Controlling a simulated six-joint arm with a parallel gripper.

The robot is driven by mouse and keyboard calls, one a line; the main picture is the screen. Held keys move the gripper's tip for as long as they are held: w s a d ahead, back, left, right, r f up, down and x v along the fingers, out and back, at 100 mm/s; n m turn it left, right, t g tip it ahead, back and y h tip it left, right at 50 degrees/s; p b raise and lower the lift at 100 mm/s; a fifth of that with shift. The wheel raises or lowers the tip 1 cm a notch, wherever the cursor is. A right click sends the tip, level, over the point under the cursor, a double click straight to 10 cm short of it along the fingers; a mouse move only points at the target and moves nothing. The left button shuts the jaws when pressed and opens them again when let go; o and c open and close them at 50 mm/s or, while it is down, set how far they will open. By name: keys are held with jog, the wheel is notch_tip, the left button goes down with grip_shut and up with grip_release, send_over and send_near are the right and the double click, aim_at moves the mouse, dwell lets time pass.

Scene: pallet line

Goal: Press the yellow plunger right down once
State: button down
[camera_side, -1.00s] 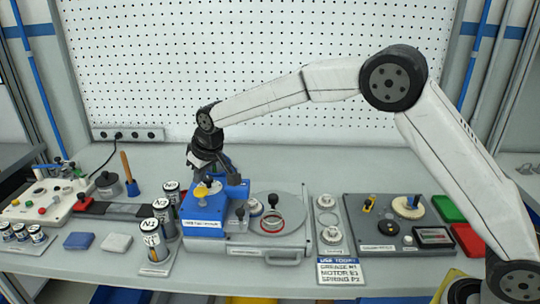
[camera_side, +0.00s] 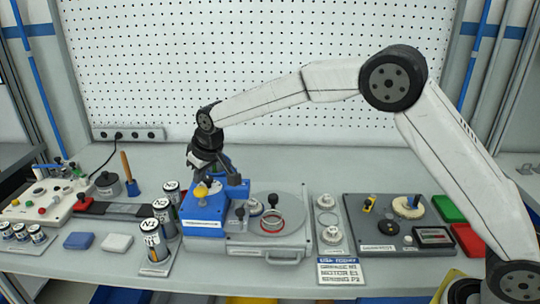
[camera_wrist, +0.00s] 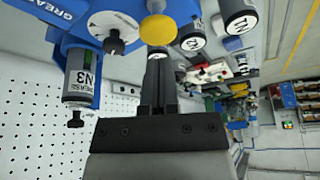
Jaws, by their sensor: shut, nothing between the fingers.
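The yellow plunger (camera_side: 201,191) has a round cap and stands at the front left of the blue press station (camera_side: 204,222). In the wrist view the plunger's yellow cap (camera_wrist: 158,29) is just beyond the fingertips. My gripper (camera_wrist: 157,51) is shut and empty, its fingers close together. In the side view my gripper (camera_side: 205,178) points down just above and behind the cap. I cannot tell whether the fingertips touch it. The stem under the cap is mostly hidden.
The blue station carries dark knobs (camera_wrist: 114,43) and a grease cartridge (camera_wrist: 82,75). Several labelled canisters (camera_side: 152,240) stand close on its left. A grey round plate (camera_side: 290,205) lies to its right. A pegboard (camera_side: 260,60) stands behind.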

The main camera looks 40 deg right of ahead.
aim_at(202, 190)
jog(key=shift+f, duration=2.25)
jog(key=shift+r, duration=3.75)
